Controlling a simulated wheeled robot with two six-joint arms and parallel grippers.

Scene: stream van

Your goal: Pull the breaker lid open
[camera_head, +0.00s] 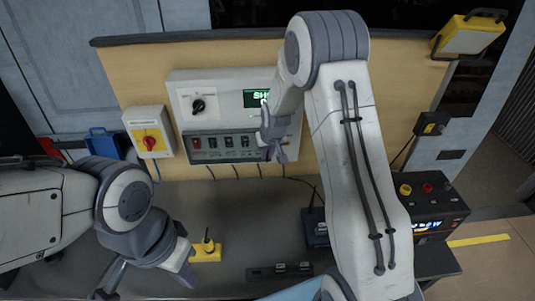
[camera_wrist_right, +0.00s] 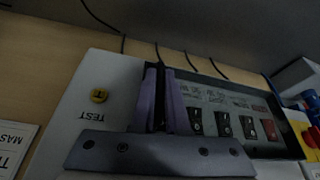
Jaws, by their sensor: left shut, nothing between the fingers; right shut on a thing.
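The breaker lid (camera_head: 225,146) is a dark-framed, see-through panel low on the pale wall box (camera_head: 210,84). Several breaker switches show through it. In the right wrist view the lid (camera_wrist_right: 237,91) appears upside down, with small lettering and a red switch at one end. My right gripper (camera_head: 274,148) is at the lid's right end in the head view. In the wrist view its purple fingers (camera_wrist_right: 160,98) are shut on a dark part at the lid's edge, mostly hidden between them. The lid looks flat against the box. My left gripper (camera_head: 183,274) is shut and empty, low over the bench.
A yellow box with a red knob (camera_head: 150,140) is left of the wall box. A yellow block with a black lever (camera_head: 207,250) stands close to my left gripper. A black router (camera_head: 315,228) stands on the bench.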

